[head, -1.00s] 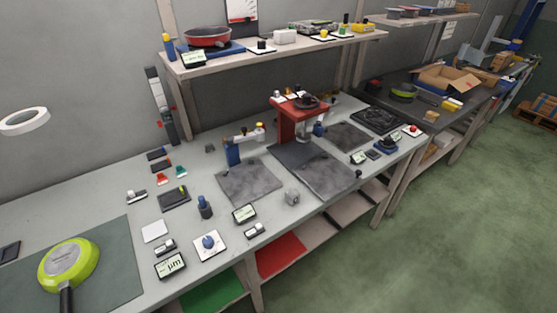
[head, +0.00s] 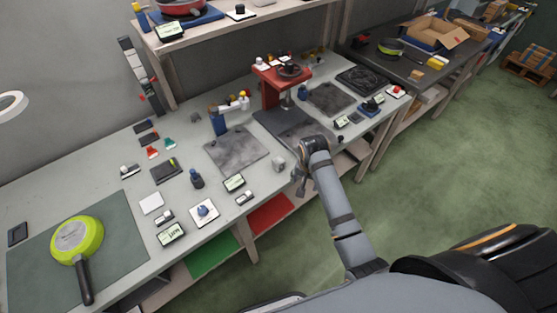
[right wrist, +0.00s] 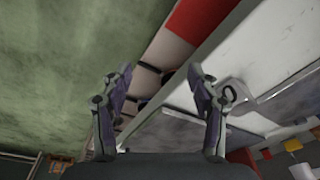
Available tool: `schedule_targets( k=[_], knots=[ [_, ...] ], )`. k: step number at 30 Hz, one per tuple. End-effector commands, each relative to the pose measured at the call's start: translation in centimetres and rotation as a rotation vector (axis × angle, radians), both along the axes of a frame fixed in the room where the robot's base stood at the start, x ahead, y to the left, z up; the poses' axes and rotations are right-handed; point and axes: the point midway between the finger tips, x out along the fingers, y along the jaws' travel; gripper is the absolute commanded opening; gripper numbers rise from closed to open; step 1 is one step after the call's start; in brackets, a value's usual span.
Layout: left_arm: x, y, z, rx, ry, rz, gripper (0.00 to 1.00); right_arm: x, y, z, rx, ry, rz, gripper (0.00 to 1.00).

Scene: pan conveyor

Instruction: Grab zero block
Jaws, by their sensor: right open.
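A small light grey block (head: 279,164), which I take as the zero block, sits on the grey bench near its front edge, right of the left stone plate. Its marking is too small to read in the head view. In the right wrist view a pale grey block with a dark ring (right wrist: 236,96) lies right of the fingers. My right gripper (head: 300,182) is just right of and in front of the block, by the bench edge. Its two fingers (right wrist: 160,68) are open with nothing between them. My left gripper is not in view.
Stone plates (head: 238,151) and a red gauge stand (head: 276,88) are behind the block. A small display (head: 234,183) and a dial box (head: 204,212) lie to its left. A green pan (head: 77,240) lies far left. Shelves with red and green panels are below.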

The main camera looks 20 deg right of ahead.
Motion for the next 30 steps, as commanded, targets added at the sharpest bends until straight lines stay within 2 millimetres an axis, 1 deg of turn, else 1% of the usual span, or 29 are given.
schedule_targets(
  k=[1,2,5,8,12,15,18,21,24,26,30],
  knots=[
    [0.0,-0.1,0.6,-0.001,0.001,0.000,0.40,0.8,0.3,2.8,0.011,-0.008,-0.041,0.60],
    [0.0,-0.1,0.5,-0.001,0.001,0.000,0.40,1.3,0.5,3.3,0.018,-0.001,-0.070,0.60],
    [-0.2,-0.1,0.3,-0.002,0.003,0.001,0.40,3.2,1.2,3.8,0.039,0.025,-0.160,0.60],
    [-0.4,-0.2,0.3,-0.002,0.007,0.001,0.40,5.4,2.0,4.8,0.057,0.046,-0.251,0.60],
    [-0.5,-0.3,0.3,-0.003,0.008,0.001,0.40,8.0,3.3,6.6,0.075,0.078,-0.373,0.60],
    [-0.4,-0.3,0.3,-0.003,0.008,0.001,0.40,9.7,4.3,8.0,0.083,0.100,-0.452,0.60],
    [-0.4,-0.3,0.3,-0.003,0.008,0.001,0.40,10.8,4.9,9.3,0.086,0.116,-0.515,0.60],
    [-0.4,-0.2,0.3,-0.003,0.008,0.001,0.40,11.3,5.2,9.9,0.085,0.125,-0.547,0.60],
    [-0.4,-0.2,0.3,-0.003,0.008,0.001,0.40,11.2,5.3,9.7,0.084,0.128,-0.552,0.60],
    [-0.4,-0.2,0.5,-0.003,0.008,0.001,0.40,11.2,5.3,9.1,0.083,0.130,-0.551,0.60],
    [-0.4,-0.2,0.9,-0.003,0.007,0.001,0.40,11.1,5.3,6.6,0.082,0.131,-0.551,0.60]
  ],
)
